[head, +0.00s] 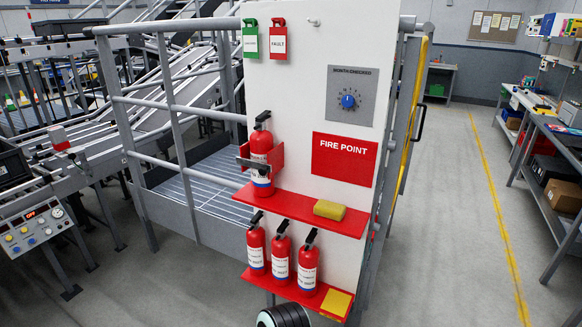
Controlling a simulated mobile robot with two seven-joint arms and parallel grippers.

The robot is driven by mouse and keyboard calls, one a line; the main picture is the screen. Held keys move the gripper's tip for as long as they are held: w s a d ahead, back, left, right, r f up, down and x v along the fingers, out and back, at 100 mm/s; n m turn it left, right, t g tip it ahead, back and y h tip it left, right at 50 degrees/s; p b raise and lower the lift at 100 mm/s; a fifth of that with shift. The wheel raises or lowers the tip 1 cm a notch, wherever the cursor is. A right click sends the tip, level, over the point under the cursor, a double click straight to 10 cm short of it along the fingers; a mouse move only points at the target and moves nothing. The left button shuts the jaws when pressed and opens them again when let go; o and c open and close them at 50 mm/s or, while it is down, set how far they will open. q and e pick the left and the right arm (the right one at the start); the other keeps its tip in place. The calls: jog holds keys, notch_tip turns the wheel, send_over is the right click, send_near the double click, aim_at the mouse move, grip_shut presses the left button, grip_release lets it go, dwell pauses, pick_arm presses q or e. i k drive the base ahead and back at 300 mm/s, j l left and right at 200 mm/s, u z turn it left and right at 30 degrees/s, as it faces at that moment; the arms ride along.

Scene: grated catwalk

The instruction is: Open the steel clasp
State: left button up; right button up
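A red fire extinguisher (261,145) with a black handle stands upright on the upper red shelf (300,212) of a white panel. A red bracket (278,158) shows at its right side. A dark grey steel clasp (252,164) runs across the front of the extinguisher at mid height, its end sticking out to the left. It looks closed across the body, but its latch is too small to make out.
Several extinguishers (281,258) stand on the lower red shelf (290,289), with a yellow pad (336,302) at its right end. A yellow sponge (329,210) lies on the upper shelf. A dial (348,102) and tags hang above.

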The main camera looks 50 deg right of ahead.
aim_at(263, 169)
jog(key=z, duration=1.45)
